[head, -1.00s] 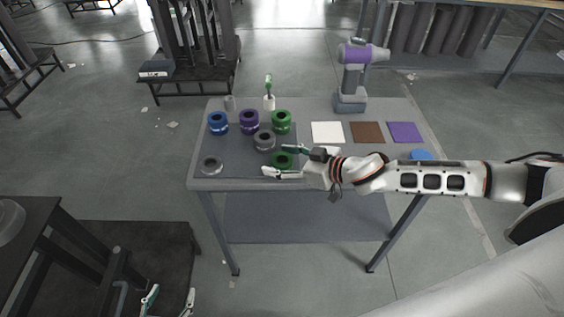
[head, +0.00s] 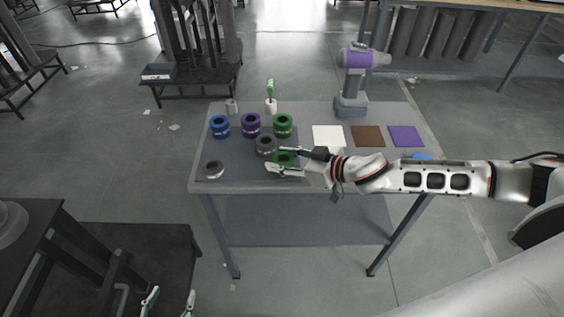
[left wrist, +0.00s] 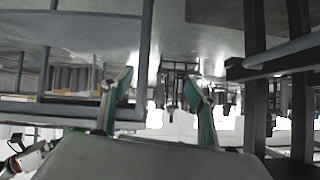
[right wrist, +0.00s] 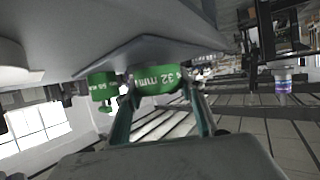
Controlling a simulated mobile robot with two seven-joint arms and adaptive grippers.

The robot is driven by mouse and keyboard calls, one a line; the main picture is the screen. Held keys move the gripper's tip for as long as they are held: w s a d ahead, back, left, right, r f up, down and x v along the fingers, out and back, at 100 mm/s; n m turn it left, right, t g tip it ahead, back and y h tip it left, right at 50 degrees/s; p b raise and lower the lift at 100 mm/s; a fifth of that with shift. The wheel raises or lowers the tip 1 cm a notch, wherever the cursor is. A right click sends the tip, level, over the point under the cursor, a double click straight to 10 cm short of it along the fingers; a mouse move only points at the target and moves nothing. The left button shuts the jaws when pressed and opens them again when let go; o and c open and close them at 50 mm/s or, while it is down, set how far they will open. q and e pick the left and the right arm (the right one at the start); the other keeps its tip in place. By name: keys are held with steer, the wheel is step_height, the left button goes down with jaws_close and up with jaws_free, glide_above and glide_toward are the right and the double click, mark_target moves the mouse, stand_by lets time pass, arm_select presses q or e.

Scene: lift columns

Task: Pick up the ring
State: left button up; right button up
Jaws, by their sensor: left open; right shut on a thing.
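Several thick rings stand on a dark mat on the grey table. A green ring (head: 285,157) at the mat's front right is partly hidden by my right gripper (head: 276,158), which is shut on it. Another green ring (head: 283,125), a purple ring (head: 251,124) and a blue ring (head: 220,127) stand behind. A grey ring (head: 266,145) is close beside the held one, and another (head: 214,170) is at front left. My left gripper (head: 169,303) is open and empty, low at left.
White (head: 328,136), brown (head: 368,136) and purple (head: 405,136) squares lie right of the mat. A purple and grey drill-like tool (head: 352,85) stands at the back. A white holder with a green-topped item (head: 270,95) is behind the rings. A dark bench (head: 120,250) is at lower left.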

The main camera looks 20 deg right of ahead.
arm_select(q)
steer(key=a+p, duration=0.1)
steer(key=s+r+p, duration=0.1)
steer(key=p, duration=0.1)
steer(key=shift+a+y, duration=0.35)
steer(key=shift+y, duration=0.05)
arm_select(e)
step_height(320, 180, up, 18)
steer(key=shift+r, duration=0.2)
